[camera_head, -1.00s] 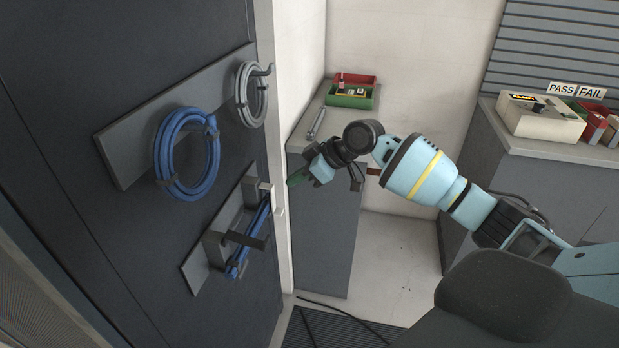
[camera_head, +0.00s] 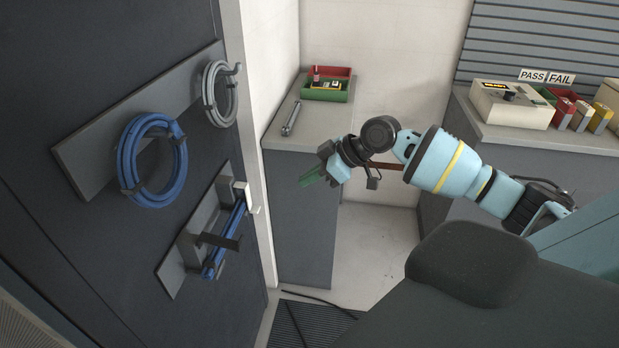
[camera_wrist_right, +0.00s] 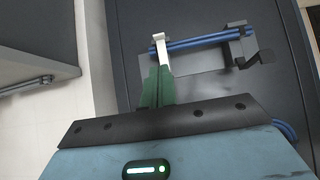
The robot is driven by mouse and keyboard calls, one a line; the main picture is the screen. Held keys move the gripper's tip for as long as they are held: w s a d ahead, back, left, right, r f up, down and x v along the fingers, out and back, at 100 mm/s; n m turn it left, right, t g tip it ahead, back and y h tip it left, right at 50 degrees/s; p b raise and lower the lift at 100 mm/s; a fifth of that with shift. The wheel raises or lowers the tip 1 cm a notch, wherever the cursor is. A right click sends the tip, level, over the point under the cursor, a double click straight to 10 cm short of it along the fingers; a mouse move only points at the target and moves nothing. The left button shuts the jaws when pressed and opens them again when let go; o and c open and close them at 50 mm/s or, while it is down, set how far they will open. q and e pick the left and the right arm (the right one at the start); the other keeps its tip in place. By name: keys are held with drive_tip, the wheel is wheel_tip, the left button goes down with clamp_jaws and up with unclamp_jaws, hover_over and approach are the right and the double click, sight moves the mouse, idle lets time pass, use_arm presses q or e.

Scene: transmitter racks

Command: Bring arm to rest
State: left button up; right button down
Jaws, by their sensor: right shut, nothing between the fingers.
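My right arm (camera_head: 440,163) comes in from the right in the head view, bent across the floor gap. Its gripper (camera_head: 312,178) has green fingers, is shut and empty, and points left in front of the side of the grey cabinet. In the right wrist view the shut green fingers (camera_wrist_right: 157,88) appear in front of the dark door, just below a white-ended bracket that holds a blue cable (camera_wrist_right: 205,41). They look apart from it in the head view. My left gripper is not in view.
A dark door panel (camera_head: 60,230) with a blue coil (camera_head: 150,160), a grey coil (camera_head: 220,95) and a cable bracket (camera_head: 210,240) stands left. The grey cabinet (camera_head: 305,230) carries a red and green tray (camera_head: 327,84) and a wrench (camera_head: 291,118). A bench (camera_head: 545,137) stands right.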

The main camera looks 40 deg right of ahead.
drive_tip(key=shift+s, duration=0.15)
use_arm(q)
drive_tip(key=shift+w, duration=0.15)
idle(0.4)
